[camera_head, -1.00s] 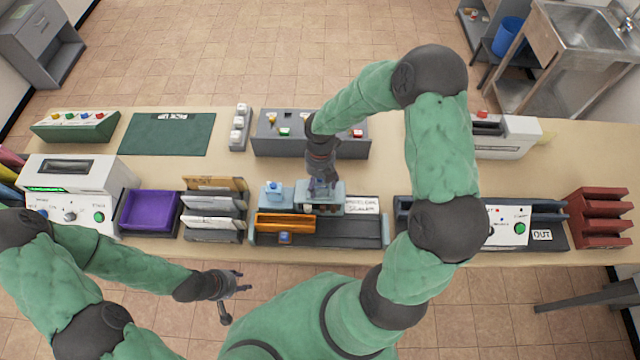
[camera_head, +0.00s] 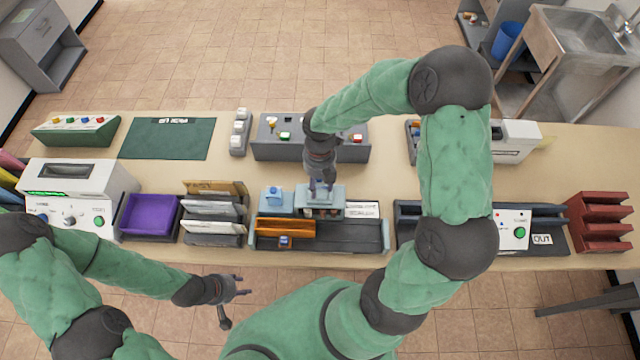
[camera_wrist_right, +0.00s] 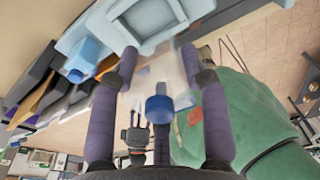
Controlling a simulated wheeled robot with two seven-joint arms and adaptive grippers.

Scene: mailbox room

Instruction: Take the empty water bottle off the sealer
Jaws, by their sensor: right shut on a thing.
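The light blue sealer (camera_head: 336,194) stands at the middle of the table's near side, behind a dark conveyor-like tray. My right gripper (camera_head: 320,190) is over the sealer, pointing down. In the right wrist view its fingers (camera_wrist_right: 160,85) are shut on a clear, see-through bottle (camera_wrist_right: 148,78) with a blue cap (camera_wrist_right: 158,108). The sealer's pale blue body (camera_wrist_right: 95,28) is close beside the bottle there; I cannot tell whether they touch. In the head view the bottle is mostly hidden by the gripper. My left gripper (camera_head: 238,288) is open and empty in front of the table.
A small white sign (camera_head: 362,208) is to the right. A grey switch box (camera_head: 312,142) stands behind.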

